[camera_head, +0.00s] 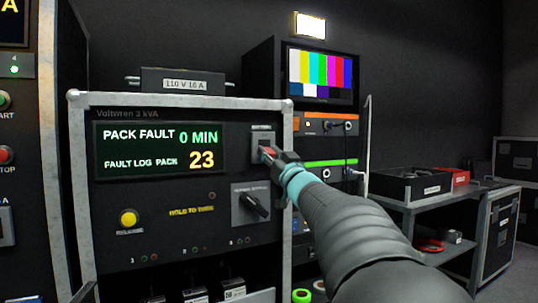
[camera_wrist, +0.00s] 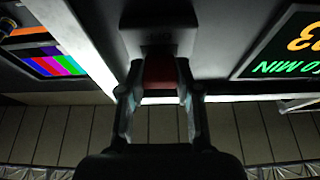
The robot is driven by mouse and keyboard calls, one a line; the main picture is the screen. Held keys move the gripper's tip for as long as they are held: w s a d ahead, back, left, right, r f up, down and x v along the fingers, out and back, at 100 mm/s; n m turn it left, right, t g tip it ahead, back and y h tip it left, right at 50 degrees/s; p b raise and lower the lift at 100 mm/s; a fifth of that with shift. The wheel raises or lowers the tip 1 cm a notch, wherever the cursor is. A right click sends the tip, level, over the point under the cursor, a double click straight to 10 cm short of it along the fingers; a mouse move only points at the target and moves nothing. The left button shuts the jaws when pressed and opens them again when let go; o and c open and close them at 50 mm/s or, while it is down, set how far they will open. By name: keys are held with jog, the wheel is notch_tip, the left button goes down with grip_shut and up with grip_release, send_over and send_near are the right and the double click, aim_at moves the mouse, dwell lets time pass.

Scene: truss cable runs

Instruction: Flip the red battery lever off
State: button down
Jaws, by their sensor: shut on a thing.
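The red battery lever (camera_head: 268,151) sits on a grey switch plate (camera_head: 262,134) at the upper right of the power unit's front panel. In the wrist view the lever (camera_wrist: 160,72) is a red block between my two fingers, below its grey plate (camera_wrist: 158,38). My gripper (camera_head: 272,156) reaches in from the lower right, and its fingers (camera_wrist: 160,85) are shut on the lever from both sides. The fingers and arm hide part of the lever and the lower plate in the head view.
The panel has a screen (camera_head: 159,149) reading PACK FAULT, a black rotary knob (camera_head: 257,208) below the lever, and a yellow button (camera_head: 129,218). A metal frame edge (camera_head: 287,200) runs close to my gripper. A cart (camera_head: 412,204) with boxes stands at right.

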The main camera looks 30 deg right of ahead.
jog(key=f+t+b, duration=0.1)
jog(key=b, duration=0.2)
jog(key=t+b, duration=0.1)
jog(key=b, duration=0.1)
jog(key=shift+w+b, duration=0.15)
jog(key=shift+b, duration=0.25)
jog(key=shift+r, duration=0.15)
jog(key=c, duration=0.8)
grip_release()
jog(key=v, duration=1.2)
